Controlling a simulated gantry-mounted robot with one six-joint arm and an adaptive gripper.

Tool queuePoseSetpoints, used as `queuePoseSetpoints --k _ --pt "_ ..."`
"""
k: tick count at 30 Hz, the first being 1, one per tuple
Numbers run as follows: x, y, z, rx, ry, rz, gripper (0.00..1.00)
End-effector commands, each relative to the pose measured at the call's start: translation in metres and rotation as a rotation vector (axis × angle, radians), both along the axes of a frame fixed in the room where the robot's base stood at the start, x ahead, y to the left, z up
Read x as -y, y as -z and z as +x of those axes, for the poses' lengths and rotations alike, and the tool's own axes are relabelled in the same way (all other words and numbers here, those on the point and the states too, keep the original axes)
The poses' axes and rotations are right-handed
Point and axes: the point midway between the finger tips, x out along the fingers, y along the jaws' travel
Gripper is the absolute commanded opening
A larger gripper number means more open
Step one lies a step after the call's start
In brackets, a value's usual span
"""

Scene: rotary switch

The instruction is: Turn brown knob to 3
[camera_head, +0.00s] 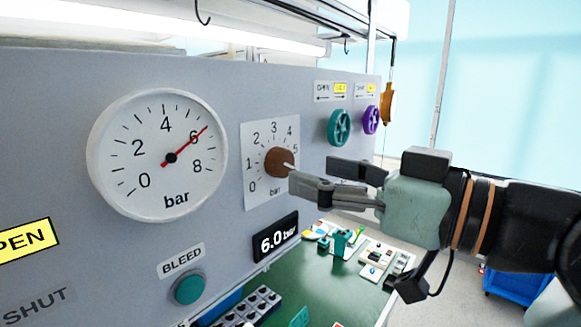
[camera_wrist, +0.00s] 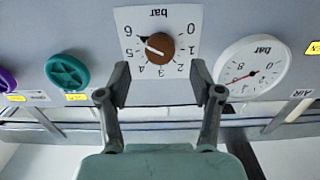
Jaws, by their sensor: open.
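The brown knob (camera_head: 278,162) sits at the centre of a white dial plate (camera_head: 254,142) marked 0 to 6 bar on the grey panel. It also shows in the wrist view (camera_wrist: 160,47), where the picture is upside down. Its white pointer points at about 6. My gripper (camera_head: 322,176) is open and in front of the panel, to the right of the knob in the head view. In the wrist view its two fingers (camera_wrist: 160,84) stand apart, one toward each side of the knob and lower in the picture. They do not hold it.
A round gauge (camera_head: 157,155) left of the dial has its red needle near 6. A display (camera_head: 275,238) reads 6.0 bar. A teal handwheel (camera_head: 340,127) and a purple handwheel (camera_head: 371,120) are to the right. A teal BLEED button (camera_head: 189,289) is below.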

Motion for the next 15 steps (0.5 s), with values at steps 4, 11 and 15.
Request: queuePoseSetpoints --k 4,11,15 --pt "-0.023 -0.002 0.018 -0.002 -0.003 0.002 0.65" --pt "-0.037 0.000 0.031 -0.001 0.000 -0.001 0.65" --pt "-0.037 0.001 0.031 -0.001 0.001 -0.001 0.65"
